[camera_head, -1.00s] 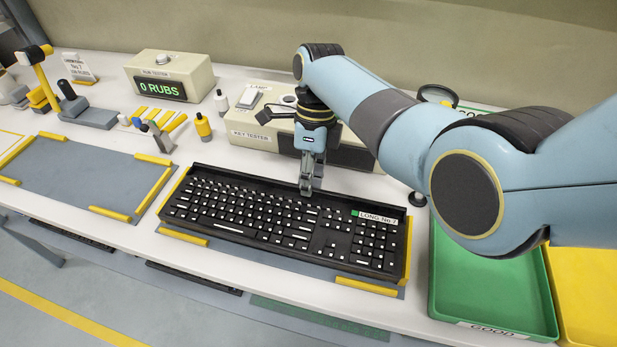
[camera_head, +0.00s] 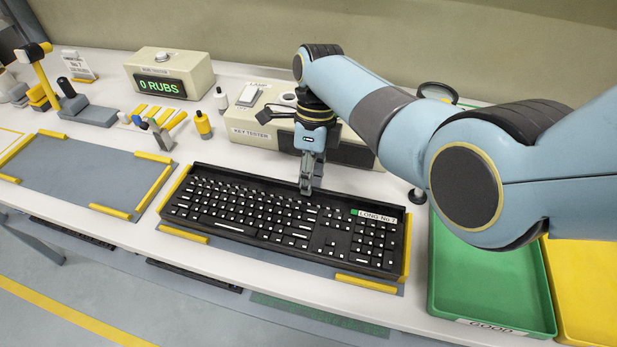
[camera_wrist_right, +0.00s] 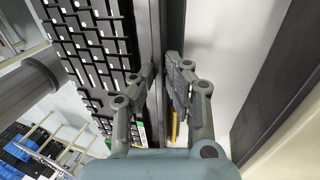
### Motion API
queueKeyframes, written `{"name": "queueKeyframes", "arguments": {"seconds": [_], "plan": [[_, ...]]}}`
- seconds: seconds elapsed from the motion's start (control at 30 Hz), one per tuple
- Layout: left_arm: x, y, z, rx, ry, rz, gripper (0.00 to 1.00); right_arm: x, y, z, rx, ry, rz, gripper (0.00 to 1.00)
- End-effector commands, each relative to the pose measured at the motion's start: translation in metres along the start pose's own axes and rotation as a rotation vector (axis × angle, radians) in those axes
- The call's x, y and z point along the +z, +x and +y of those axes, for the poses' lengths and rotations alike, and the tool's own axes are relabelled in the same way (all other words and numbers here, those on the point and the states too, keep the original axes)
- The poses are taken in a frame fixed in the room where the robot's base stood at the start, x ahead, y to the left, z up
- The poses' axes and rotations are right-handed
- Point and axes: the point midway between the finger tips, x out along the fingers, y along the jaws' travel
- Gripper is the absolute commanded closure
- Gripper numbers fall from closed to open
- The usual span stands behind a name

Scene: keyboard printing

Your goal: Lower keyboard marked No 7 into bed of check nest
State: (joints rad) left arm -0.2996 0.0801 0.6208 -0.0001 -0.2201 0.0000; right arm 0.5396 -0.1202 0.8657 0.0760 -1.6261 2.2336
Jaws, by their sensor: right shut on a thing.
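The black keyboard (camera_head: 270,219), labelled "LONG No 7" with a green mark, lies between yellow corner guides over the grey bed of the check nest (camera_head: 240,252). It looks nearly level; whether it touches the bed cannot be told. My right gripper (camera_head: 306,188) is shut on the keyboard's far edge, pointing down. In the right wrist view the fingers (camera_wrist_right: 164,92) sit on both sides of the edge of the keyboard (camera_wrist_right: 95,50). My left gripper is not in view.
A key tester (camera_head: 262,133) stands just behind the gripper. A green tray marked "GOOD" (camera_head: 445,305) and a yellow tray (camera_head: 590,285) are at the right. An empty grey nest (camera_head: 85,175) with yellow guides lies left. A counter box showing "0 RUBS" (camera_head: 160,85) stands at the back.

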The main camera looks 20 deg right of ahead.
Motion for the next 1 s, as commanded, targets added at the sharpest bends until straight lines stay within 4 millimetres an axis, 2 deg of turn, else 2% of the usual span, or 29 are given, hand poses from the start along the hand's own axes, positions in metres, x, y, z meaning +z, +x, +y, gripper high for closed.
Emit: {"name": "queueKeyframes", "arguments": {"seconds": [1.0], "plan": [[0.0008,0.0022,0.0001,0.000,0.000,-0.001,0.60,0.0004,0.0070,-0.0024,0.000,0.000,-0.001,1.00]]}}
